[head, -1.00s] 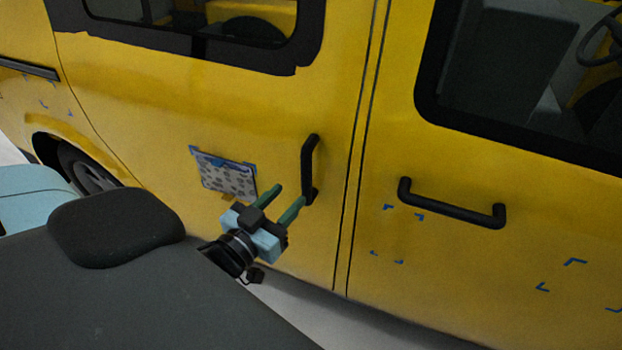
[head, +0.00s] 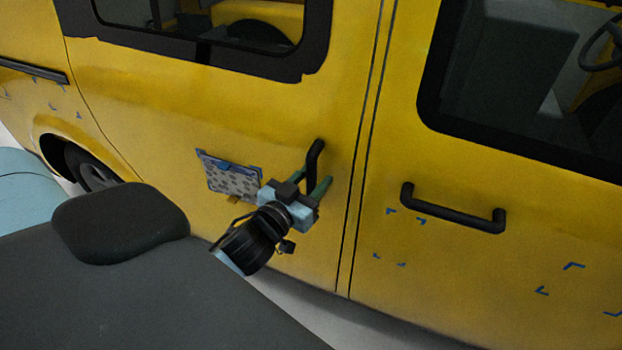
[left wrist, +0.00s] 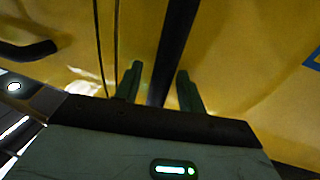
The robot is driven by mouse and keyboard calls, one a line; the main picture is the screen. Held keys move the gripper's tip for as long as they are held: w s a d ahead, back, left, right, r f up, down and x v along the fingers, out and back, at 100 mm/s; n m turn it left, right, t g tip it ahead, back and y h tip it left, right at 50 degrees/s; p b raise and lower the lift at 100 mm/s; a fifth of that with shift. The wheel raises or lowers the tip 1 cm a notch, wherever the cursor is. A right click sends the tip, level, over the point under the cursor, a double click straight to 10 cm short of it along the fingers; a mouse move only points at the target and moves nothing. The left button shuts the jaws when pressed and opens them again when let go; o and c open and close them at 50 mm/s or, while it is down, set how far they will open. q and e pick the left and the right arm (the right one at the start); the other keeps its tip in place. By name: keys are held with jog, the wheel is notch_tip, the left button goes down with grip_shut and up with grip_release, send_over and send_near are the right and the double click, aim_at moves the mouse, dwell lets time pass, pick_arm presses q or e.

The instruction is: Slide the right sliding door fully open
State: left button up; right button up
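The sliding door (head: 180,110) is the yellow van panel left of the vertical seam in the head view, and it looks closed. Its upright black handle (head: 315,158) is near the door's right edge; the gripper hides its lower part. My left gripper (head: 312,183) is at the handle. In the left wrist view, the black handle bar (left wrist: 176,42) runs between the two green fingers of my left gripper (left wrist: 159,70). The fingers are open, with a gap on each side of the bar. My right gripper is in neither view.
A patterned sheet (head: 230,180) is taped to the sliding door left of the handle. The front door has a horizontal black handle (head: 452,210), also in the left wrist view (left wrist: 28,50). Blue corner marks (head: 405,217) are on the front door.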

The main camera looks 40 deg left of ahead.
pick_arm(q)
jog(key=c, duration=0.7)
grip_shut()
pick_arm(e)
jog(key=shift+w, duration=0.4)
pick_arm(q)
jog(key=shift+a, duration=0.1)
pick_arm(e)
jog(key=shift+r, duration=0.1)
